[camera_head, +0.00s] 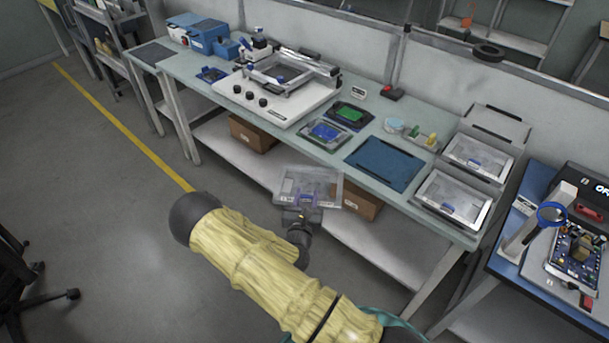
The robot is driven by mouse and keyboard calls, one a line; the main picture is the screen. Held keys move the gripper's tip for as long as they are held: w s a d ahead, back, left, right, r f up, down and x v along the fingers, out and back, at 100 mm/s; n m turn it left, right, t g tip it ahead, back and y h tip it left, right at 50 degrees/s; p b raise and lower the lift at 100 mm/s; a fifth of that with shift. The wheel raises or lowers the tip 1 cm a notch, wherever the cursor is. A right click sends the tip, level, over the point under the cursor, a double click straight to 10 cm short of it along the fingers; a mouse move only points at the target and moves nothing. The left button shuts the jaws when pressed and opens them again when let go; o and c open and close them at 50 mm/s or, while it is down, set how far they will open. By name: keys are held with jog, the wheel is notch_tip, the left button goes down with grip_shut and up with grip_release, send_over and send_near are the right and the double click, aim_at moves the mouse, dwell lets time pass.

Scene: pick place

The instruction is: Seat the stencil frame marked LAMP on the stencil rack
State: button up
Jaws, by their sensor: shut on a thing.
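My gripper (303,210) is shut on the near edge of a pale grey stencil frame (284,186) with a clear middle. I hold this frame in the air in front of the bench's front edge. Any marking on it is too small to read. A grey rack-like stand (511,128) is at the bench's right end, to the right of and beyond my gripper. Two similar frames are at the stand, a near one (427,193) and a far one (461,148). The stand's rear part, with a black bar, shows no frame.
Cardboard boxes (362,204) sit on the lower shelf. A blue table (512,238) with electronics stands at right.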

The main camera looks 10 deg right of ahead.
jog(key=s+f+n+t+y, duration=0.1)
jog(key=s+f+n+y, duration=0.3)
jog(key=s+f+y, duration=0.2)
notch_tip(320, 180, down, 2)
jog(key=shift+s+f+y, duration=0.1)
jog(key=shift+s+y, duration=0.3)
jog(key=shift+s, duration=0.3)
jog(key=shift+w+a+n, duration=0.15)
jog(key=shift+a+n, duration=0.15)
jog(key=shift+a, duration=0.35)
jog(key=shift+s, duration=0.2)
